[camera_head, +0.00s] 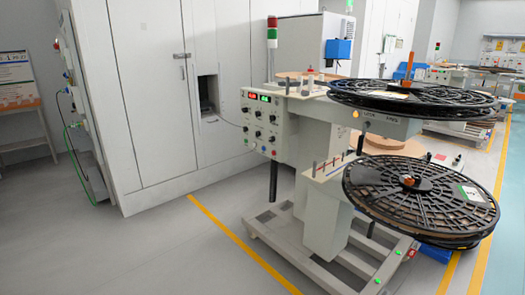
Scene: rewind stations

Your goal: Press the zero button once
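The rewind station (322,215) stands right of centre, some way ahead of me. Its control panel (262,124) is a pale box on the left side, facing left and toward me. The panel has a red display (252,95) and a green display (265,98) at the top. Below them are several dark knobs or buttons and a few small coloured ones along the bottom. Labels are too small to read, so I cannot tell which is the zero button. My gripper is not in view.
Black reels (412,98) lie flat on top of the station, and more reels (420,198) sit lower, jutting toward me. A yellow floor line (240,243) runs left of the station's base. Grey floor (140,250) at left is clear. Cabinets (150,90) stand behind.

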